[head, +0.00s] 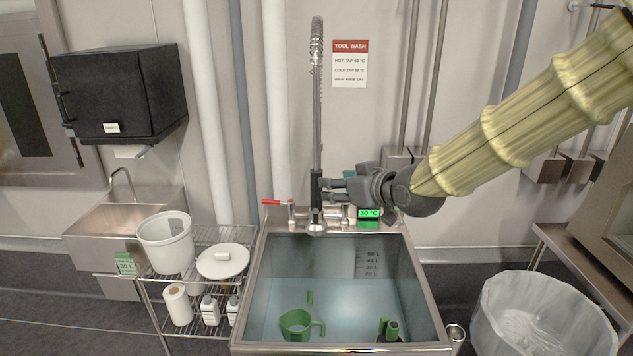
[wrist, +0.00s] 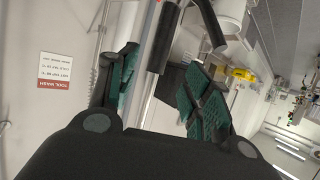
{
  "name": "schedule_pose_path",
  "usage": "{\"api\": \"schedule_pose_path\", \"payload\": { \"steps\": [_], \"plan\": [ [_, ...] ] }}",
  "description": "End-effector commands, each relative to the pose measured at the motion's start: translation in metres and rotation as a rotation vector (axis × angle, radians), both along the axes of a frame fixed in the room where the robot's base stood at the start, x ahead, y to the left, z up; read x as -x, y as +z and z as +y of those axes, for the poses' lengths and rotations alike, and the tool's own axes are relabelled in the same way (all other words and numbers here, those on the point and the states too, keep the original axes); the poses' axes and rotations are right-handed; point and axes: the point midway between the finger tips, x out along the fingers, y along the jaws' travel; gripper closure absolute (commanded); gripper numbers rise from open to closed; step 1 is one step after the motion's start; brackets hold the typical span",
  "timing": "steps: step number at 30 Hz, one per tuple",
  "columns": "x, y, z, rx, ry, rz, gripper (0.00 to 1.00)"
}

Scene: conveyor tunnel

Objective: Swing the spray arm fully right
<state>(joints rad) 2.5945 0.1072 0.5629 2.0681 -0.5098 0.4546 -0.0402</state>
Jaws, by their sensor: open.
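The spray arm (head: 316,110) is a tall metal column with a coiled spring at its top, standing upright behind the middle of the sink (head: 256,300). Its black grip (head: 316,190) hangs low, with a round metal nozzle (head: 316,228) at the sink's back edge. My gripper (head: 335,188) reaches in from the right at grip height, its fingertips close to the black grip. In the wrist view my gripper (wrist: 160,88) is open, with green-padded fingers apart. A black cylinder and a metal tube (wrist: 148,75) show between and beyond them. I cannot tell whether they touch.
A red-handled tap (head: 276,202) is left of the spray arm; a green 30 °C display (head: 369,212) is right, below my gripper. A green jug (head: 297,325) is in the sink. A wire rack (head: 150,295) stands left, a lined bin (head: 540,318) right.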

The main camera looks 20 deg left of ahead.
Motion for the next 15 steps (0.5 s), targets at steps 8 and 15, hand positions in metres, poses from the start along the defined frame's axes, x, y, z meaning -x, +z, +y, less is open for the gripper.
{"api": "schedule_pose_path", "payload": {
  "steps": [8, 15],
  "plan": [
    [-0.018, -0.010, 0.022, 0.001, 0.001, 0.000, 0.51],
    [-0.041, -0.024, 0.048, 0.000, 0.000, 0.001, 0.51]
  ]
}}
